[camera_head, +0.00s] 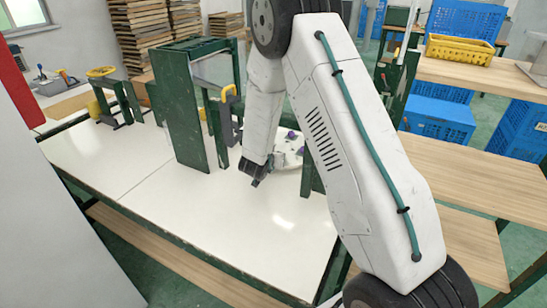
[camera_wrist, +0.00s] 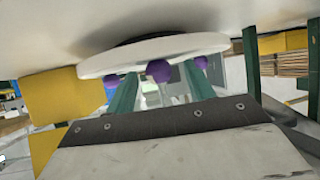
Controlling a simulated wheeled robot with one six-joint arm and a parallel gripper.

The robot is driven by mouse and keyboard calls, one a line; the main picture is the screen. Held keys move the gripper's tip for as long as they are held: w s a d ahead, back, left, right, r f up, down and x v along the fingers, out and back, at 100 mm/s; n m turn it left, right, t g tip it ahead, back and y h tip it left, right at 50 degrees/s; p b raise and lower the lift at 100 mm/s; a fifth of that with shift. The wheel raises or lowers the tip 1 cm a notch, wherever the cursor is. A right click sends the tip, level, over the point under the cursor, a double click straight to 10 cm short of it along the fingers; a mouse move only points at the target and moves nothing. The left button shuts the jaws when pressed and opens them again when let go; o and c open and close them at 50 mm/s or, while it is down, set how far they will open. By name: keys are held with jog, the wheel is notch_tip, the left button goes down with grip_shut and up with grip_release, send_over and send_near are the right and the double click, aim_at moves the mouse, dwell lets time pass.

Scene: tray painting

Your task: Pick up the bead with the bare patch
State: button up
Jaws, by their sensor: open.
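A round white tray (camera_head: 288,160) stands on the white table, partly hidden behind my arm and a green post. Two small purple beads show on it, one at the back (camera_head: 291,135) and one at the right (camera_head: 300,151). The wrist view looks upside down; there the tray (camera_wrist: 150,50) has a purple bead at the centre (camera_wrist: 158,70), one at the left (camera_wrist: 111,81) and one at the right (camera_wrist: 201,62). I cannot tell which bead has a bare patch. My gripper (camera_head: 252,173) is open, low over the table just left of the tray, apart from the beads.
A tall green panel (camera_head: 180,110) stands left of my arm, with a yellow-topped holder (camera_head: 228,95) beside it. The white table (camera_head: 220,220) is clear in front. Wooden shelves (camera_head: 480,180) and a yellow basket (camera_head: 460,50) lie to the right.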

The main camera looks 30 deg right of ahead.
jog(key=c, duration=1)
jog(key=shift+r, duration=0.1)
